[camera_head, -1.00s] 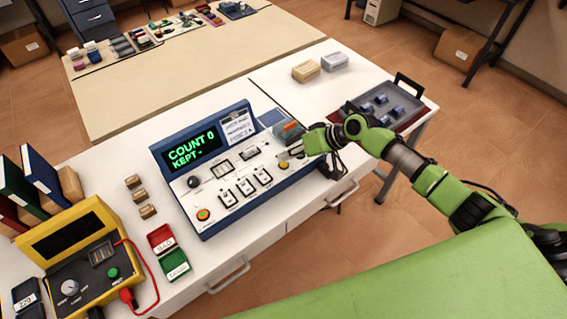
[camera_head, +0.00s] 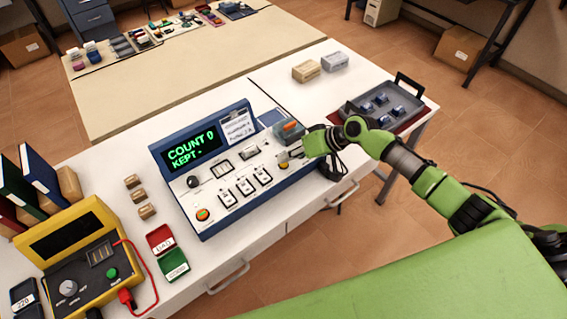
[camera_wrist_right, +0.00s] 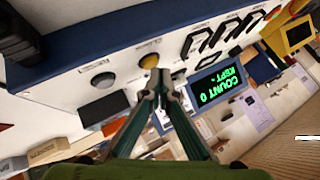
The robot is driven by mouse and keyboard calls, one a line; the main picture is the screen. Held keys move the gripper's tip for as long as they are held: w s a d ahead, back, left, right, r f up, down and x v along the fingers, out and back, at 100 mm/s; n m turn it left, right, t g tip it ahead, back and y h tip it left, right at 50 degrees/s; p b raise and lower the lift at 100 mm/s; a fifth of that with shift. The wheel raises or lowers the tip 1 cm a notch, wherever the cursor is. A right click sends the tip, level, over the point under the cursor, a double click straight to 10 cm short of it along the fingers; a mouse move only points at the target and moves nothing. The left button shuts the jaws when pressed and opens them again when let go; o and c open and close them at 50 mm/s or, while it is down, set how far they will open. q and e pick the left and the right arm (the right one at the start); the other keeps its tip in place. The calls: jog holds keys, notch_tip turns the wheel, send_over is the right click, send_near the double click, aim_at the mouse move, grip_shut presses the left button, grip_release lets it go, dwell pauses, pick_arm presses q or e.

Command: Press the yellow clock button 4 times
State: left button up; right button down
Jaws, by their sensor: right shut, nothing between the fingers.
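The blue and white console (camera_head: 207,190) stands on the white bench, and its green display (camera_head: 192,150) reads "COUNT 0" and "KEPT -". The yellow button (camera_head: 284,166) is on the console's right part, just by my right gripper (camera_head: 288,157). My right gripper is shut and empty. Whether its tips touch the button cannot be told. My left gripper is not in view.
A grey button (camera_wrist_right: 103,80) sits beside the yellow one in the wrist view. An orange-topped block (camera_head: 289,130) is close behind my right gripper. Switches (camera_head: 245,186) and a round red-orange button (camera_head: 203,214) are to the left on the console. A tray (camera_head: 415,120) stands at the right.

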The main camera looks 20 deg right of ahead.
aim_at(286, 164)
jog(key=shift+f+b, duration=0.4)
jog(key=shift+f, duration=0.15)
dwell(0.6)
jog(key=shift+r+p, duration=0.8)
jog(key=shift+r, duration=0.15)
notch_tip(286, 164, up, 5)
jog(key=p, duration=0.4)
dwell(1.7)
